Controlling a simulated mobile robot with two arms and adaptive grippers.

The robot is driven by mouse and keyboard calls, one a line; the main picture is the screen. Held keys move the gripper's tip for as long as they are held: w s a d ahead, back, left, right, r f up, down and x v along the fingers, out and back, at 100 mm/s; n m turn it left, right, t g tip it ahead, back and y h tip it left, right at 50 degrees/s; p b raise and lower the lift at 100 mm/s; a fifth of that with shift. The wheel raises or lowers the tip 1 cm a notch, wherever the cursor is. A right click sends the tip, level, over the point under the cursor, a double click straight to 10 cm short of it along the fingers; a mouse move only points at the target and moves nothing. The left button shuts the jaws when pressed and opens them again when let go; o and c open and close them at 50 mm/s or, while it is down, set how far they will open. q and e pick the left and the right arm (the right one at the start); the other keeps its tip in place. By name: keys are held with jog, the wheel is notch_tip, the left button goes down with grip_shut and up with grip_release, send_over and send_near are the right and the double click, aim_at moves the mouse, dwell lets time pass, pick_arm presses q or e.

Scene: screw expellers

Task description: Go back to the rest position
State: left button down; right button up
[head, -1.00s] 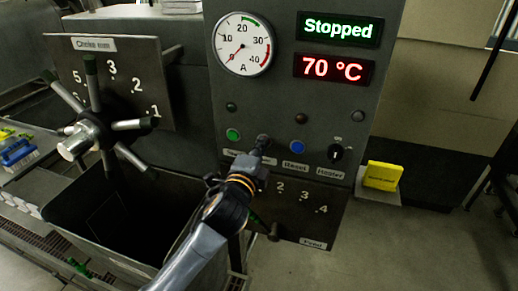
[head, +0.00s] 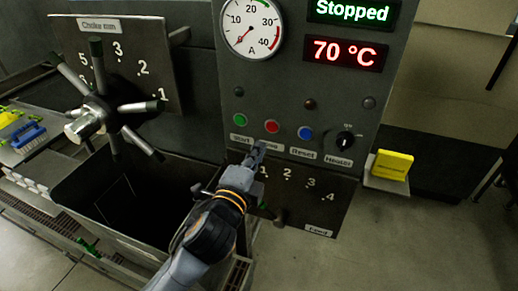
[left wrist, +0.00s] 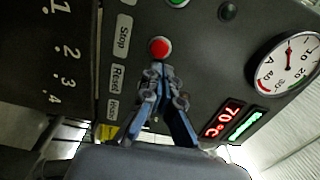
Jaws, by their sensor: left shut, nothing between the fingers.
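My left gripper (head: 256,156) is in front of the control panel (head: 233,93), just below the red Stop button (head: 271,127) in the head view. Its fingers are together and hold nothing. In the left wrist view the gripper (left wrist: 165,84) points at the red button (left wrist: 159,47), with a gap of panel showing between them. The displays read "Stopped" (head: 351,11) and "70 °C" (head: 342,53). The gauge (head: 251,27) needle points near zero. My right gripper is in neither view.
A choke wheel (head: 104,115) with several spokes stands at left above a dark open bin (head: 75,203). A feed lever plate (head: 330,205) sits below the panel. A yellow block (head: 393,165) rests on a shelf at right. Open floor lies at lower right.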

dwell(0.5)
